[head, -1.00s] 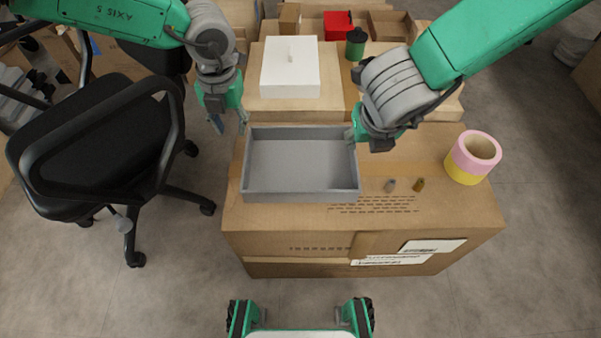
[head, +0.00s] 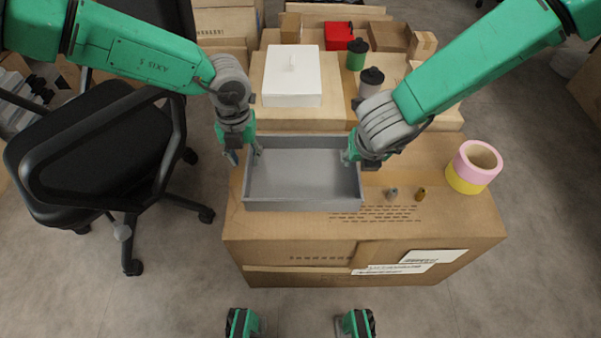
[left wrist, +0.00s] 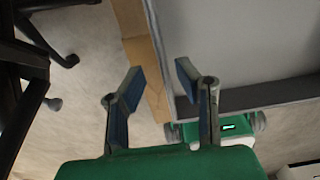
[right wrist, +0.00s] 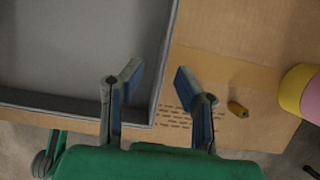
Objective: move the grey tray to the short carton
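The grey tray (head: 300,204) lies empty on top of the large front carton (head: 290,232), near its left side. My left gripper (head: 244,154) is open at the tray's left wall, one finger outside and one over the inside. The left wrist view shows the open fingers (left wrist: 160,76) on either side of that wall. My right gripper (head: 351,154) is at the right wall, partly hidden by its own wrist. In the right wrist view its fingers (right wrist: 155,74) are open around the wall. Another carton (head: 290,119) stands behind; I cannot tell which carton is the short one.
A white box (head: 292,88), a dark-lidded grey canister (head: 371,82) and a green canister (head: 357,54) stand on the cartons behind. A pink and yellow tape stack (head: 473,167) and two small pieces (head: 419,194) are right of the tray. A black chair (head: 95,150) stands left.

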